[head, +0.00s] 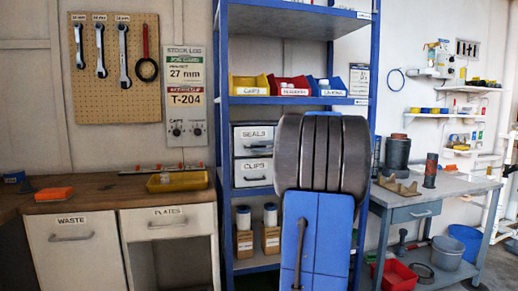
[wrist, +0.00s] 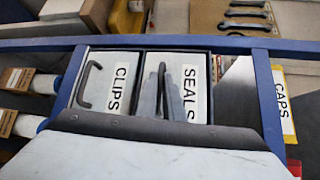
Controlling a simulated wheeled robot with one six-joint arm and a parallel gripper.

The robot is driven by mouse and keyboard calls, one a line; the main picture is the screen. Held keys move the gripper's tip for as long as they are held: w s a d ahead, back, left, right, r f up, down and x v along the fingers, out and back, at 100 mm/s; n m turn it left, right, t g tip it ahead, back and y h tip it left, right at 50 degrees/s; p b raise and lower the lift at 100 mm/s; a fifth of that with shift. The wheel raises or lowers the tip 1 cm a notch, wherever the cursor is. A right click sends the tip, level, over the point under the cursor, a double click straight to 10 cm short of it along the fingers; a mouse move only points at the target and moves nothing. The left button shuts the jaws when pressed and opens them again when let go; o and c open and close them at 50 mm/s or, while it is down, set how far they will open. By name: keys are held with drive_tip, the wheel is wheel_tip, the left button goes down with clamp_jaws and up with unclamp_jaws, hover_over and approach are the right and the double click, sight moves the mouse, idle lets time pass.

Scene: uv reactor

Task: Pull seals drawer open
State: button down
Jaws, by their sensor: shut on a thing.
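The seals drawer (head: 254,140) is the upper of two pale drawers in the blue shelf, with its right part hidden behind my arm in the head view. In the wrist view the seals drawer (wrist: 196,80) is on the right, its label turned sideways. My gripper (wrist: 163,72) is in front of it in the wrist view, its dark fingers close together over the handle area and shut on the handle. The handle itself is hidden by the fingers. The drawer front looks about level with the clips drawer; I cannot make out a gap.
The clips drawer (head: 253,172) is directly below, with its own handle. Yellow, red and blue bins (head: 290,87) stand on the shelf above. A blue shelf post (head: 223,120) is close on the left. A workbench (head: 440,187) stands at right.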

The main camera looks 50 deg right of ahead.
drive_tip(key=shift+s, duration=0.1)
idle(0.5)
drive_tip(key=s+a, duration=0.8)
drive_tip(key=s, duration=0.6)
drive_tip(key=shift+a, duration=0.4)
drive_tip(key=shift+s, duration=0.1)
drive_tip(key=c, duration=1.9)
unclamp_jaws()
drive_tip(key=shift+s, duration=0.1)
drive_tip(key=v, duration=1.7)
